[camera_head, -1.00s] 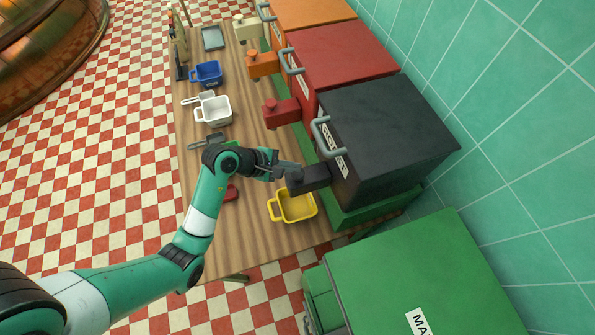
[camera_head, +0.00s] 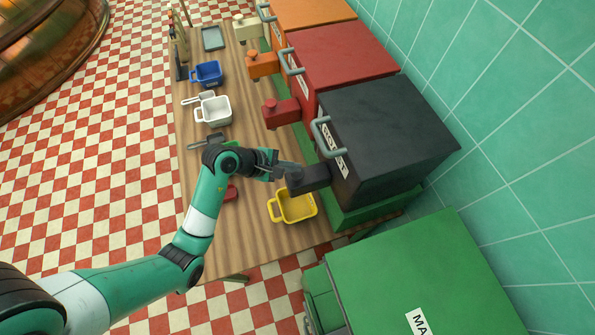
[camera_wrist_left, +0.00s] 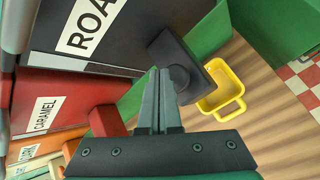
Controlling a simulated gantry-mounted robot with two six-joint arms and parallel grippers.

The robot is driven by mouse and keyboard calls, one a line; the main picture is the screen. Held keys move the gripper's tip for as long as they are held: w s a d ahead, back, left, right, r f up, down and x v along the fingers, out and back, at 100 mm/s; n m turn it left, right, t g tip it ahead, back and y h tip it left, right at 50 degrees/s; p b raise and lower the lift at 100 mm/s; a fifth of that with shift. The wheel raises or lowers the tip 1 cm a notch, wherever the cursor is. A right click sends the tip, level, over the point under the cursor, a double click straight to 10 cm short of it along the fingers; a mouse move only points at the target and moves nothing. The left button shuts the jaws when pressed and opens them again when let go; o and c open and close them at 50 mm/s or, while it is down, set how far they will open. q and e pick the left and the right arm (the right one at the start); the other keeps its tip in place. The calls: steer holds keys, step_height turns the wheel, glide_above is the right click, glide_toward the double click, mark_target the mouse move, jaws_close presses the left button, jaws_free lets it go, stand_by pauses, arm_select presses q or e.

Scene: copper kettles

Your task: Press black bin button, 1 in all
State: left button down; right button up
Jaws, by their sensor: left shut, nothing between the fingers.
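The black bin (camera_head: 385,135) stands against the tiled wall on the right, with a grey handle and a white label. Its dark outlet block (camera_head: 313,178) juts out over the table; the wrist view shows a round dark button (camera_wrist_left: 179,78) on that block. My left gripper (camera_head: 292,168) is shut and empty. Its fingertips (camera_wrist_left: 160,74) are right at the button and overlap its edge in the wrist view; I cannot tell whether they touch it. In the head view the fingers mostly hide the button. My right gripper is in neither view.
A yellow scoop-like container (camera_head: 295,207) sits below the black outlet. Red (camera_head: 340,60) and orange (camera_head: 310,12) bins stand farther back, with similar outlets. White (camera_head: 214,110) and blue (camera_head: 207,74) containers lie on the wooden table. A green bin (camera_head: 420,275) stands at front right.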

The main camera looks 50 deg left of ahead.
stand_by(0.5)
arm_select(q)
steer(key=shift+f, duration=0.4)
steer(key=shift+f+b, duration=0.55)
steer(key=shift+f, duration=0.4)
stand_by(0.7)
steer(key=shift+r+p, duration=1.35)
steer(key=shift+p, duration=0.15)
steer(key=shift+r, duration=0.1)
step_height(320, 180, up, 5)
steer(key=p, duration=0.5)
steer(key=shift+p, duration=0.35)
